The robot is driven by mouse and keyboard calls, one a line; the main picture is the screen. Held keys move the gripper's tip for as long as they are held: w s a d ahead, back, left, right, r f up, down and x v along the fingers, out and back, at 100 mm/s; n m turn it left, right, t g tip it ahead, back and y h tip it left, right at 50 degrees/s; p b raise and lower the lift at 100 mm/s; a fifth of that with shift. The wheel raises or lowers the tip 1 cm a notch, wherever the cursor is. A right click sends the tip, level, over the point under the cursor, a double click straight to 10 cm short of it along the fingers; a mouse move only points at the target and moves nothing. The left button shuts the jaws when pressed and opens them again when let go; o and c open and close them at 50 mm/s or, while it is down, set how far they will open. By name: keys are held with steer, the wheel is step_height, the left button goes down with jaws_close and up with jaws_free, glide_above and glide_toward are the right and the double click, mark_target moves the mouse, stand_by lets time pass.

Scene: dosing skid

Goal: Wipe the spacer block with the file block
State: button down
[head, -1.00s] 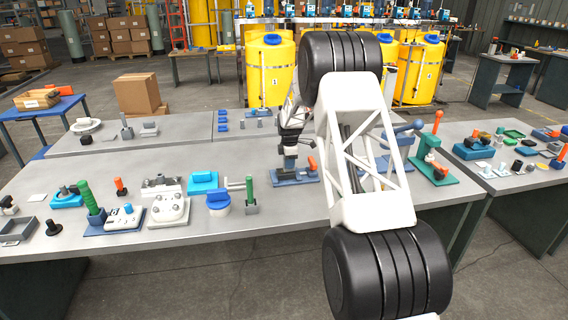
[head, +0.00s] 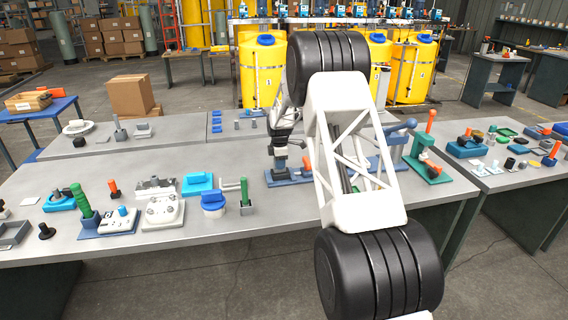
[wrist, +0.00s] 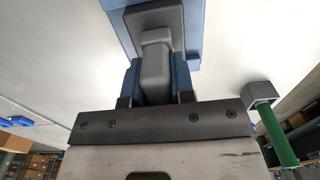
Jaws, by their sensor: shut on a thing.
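My gripper (wrist: 156,98) is shut on a grey, rounded piece (wrist: 155,68), which seems to be the file block. Blue surfaces show on both sides of it. Just beyond it is a grey block (wrist: 156,18) on a blue plate (wrist: 190,30), possibly the spacer block. The held piece overlaps this block in the wrist view, so I cannot tell whether they touch. In the head view my gripper (head: 279,165) is low over a blue plate at mid-table, partly behind my own arm.
A green-handled tool (head: 245,190) stands close by on the left; its green handle shows in the wrist view (wrist: 277,138). Left of it are a blue round container (head: 213,203) and a white fixture (head: 164,212). A green stand (head: 430,170) is to the right. The front table edge is bare.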

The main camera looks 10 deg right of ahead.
steer(key=shift+a, duration=1.6)
step_height(320, 180, up, 8)
steer(key=shift+d, duration=0.15)
